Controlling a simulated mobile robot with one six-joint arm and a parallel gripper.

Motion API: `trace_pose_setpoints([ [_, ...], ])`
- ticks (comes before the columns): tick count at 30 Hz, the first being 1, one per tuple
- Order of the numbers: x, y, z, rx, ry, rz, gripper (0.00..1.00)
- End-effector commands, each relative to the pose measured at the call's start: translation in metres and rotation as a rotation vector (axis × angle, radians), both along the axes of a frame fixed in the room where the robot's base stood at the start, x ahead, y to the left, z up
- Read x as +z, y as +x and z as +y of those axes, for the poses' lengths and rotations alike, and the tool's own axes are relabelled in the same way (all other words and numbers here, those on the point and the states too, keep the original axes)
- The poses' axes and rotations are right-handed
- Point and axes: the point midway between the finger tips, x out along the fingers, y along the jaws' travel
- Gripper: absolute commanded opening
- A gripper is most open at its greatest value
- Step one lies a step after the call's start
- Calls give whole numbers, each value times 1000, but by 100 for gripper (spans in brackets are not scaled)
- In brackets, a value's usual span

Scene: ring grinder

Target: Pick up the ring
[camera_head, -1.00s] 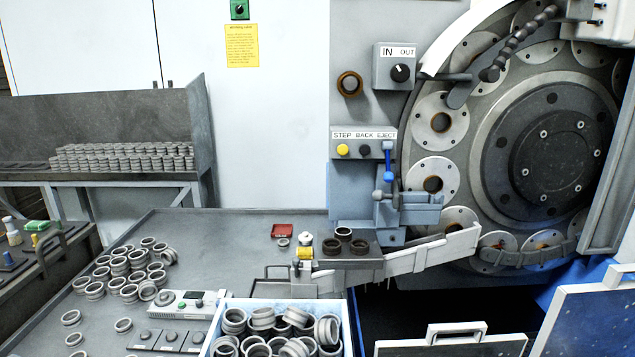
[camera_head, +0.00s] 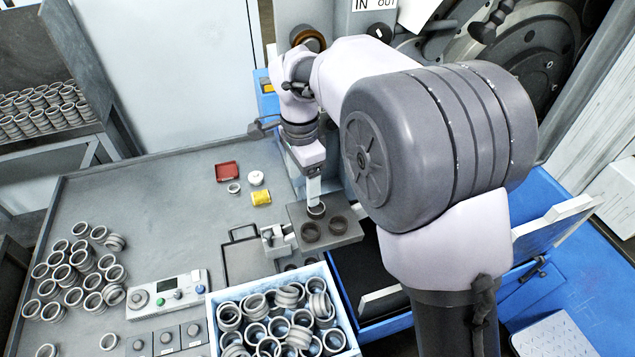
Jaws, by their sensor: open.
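A dark block (camera_head: 290,212) at the table's right end bears three dark rings. The rear ring (camera_head: 317,211) is right under my gripper (camera_head: 315,203). The front left ring (camera_head: 310,232) and the front right ring (camera_head: 338,225) lie clear of it. My gripper points down and is open, its fingers at the rear ring. I cannot tell if they touch it or reach inside it. My arm comes in from the right and hides part of the machine.
A white-blue bin (camera_head: 214,312) full of rings stands in front. Many loose rings (camera_head: 80,265) lie on the grey table (camera_head: 165,215) at the left. A control box (camera_head: 165,292), a red tray (camera_head: 227,171) and a yellow item (camera_head: 261,197) stand nearby. The table's middle is clear.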

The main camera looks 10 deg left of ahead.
Motion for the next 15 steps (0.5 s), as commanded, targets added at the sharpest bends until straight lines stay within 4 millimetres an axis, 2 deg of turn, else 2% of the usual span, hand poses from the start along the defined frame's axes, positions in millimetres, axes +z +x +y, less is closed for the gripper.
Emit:
trace_pose_setpoints([
  [1, -18, -1, 0, -2, -2, 5, 72],
  [3, -41, -1, -1, 0, -2, 5, 72],
  [9, -97, -1, -2, -1, -1, 4, 72],
  [15, -122, -1, -3, 0, 0, 2, 72],
])
